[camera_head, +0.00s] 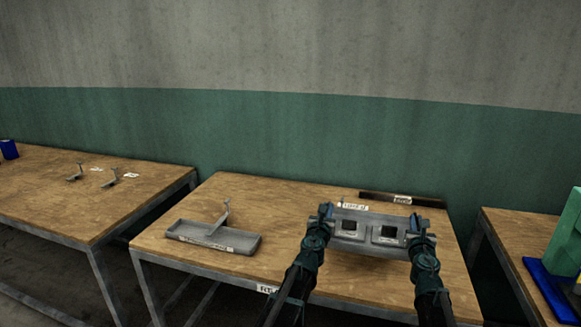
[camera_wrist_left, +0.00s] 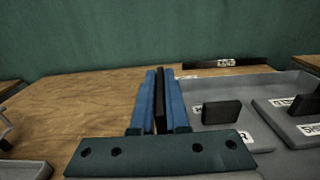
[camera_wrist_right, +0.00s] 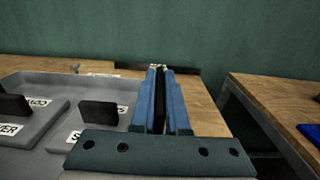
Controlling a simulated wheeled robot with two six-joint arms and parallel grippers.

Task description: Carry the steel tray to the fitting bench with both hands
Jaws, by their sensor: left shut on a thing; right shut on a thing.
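The grey steel tray (camera_head: 368,213) is between my two grippers, over the right half of the middle bench (camera_head: 285,215). It holds two grey labelled blocks with dark upright grips. My left gripper (camera_head: 325,212) is shut on a dark handle at the tray's left end; its blue fingers (camera_wrist_left: 160,100) flank the handle. My right gripper (camera_head: 417,224) is shut on the dark handle at the right end, also seen in the right wrist view (camera_wrist_right: 160,100). A partly readable label marks the middle bench's front edge. I cannot tell whether the tray touches the bench top.
A shallow grey tray (camera_head: 180,233) with a bracket (camera_head: 220,218) lies on the bench's left half. A dark bar (camera_head: 400,199) lies along the back edge. Another bench stands left with small brackets (camera_head: 112,179); a right bench holds a green and blue machine (camera_head: 566,240).

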